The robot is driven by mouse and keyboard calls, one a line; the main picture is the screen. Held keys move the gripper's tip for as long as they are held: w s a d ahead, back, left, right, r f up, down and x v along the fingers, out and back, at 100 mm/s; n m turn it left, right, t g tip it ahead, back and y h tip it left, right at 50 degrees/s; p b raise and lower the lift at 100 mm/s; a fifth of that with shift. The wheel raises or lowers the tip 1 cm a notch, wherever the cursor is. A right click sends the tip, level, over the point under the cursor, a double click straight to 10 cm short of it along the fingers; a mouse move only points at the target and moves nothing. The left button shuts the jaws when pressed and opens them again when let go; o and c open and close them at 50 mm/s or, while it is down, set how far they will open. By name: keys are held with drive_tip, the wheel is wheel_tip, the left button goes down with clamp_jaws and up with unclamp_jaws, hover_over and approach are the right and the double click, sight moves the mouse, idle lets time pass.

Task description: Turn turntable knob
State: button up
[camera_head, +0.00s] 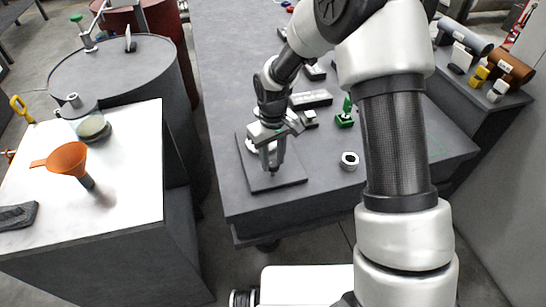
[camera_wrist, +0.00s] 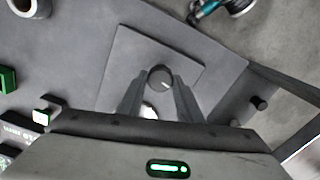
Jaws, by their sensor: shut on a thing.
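The turntable is a dark square plate (camera_head: 290,176) on the grey workbench, near its front left corner. In the wrist view the plate (camera_wrist: 122,62) fills the middle, with a round dark knob (camera_wrist: 160,78) standing on it and a light mark on its top. My gripper (camera_head: 271,168) reaches down over the plate in the head view. In the wrist view my gripper (camera_wrist: 160,82) has its two fingers on either side of the knob, shut on it. A white round part (camera_wrist: 148,111) on the plate shows between the fingers, partly hidden by my gripper.
A white ring (camera_head: 349,160) and a green block (camera_head: 344,120) stand right of the plate. A white-topped table (camera_head: 130,150) with an orange funnel (camera_head: 68,158) stands at left, across a gap.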

sight(273, 162)
drive_tip(key=n+p, duration=0.1)
drive_tip(key=n, duration=0.3)
drive_tip(key=shift+n, duration=0.3)
drive_tip(key=n+p, duration=0.1)
drive_tip(key=n, duration=0.3)
idle(0.5)
drive_tip(key=o, duration=1)
drive_tip(key=shift+o, duration=0.2)
wheel_tip(273, 162, up, 18)
drive_tip(key=p, duration=0.2)
drive_tip(key=shift+f, duration=0.25)
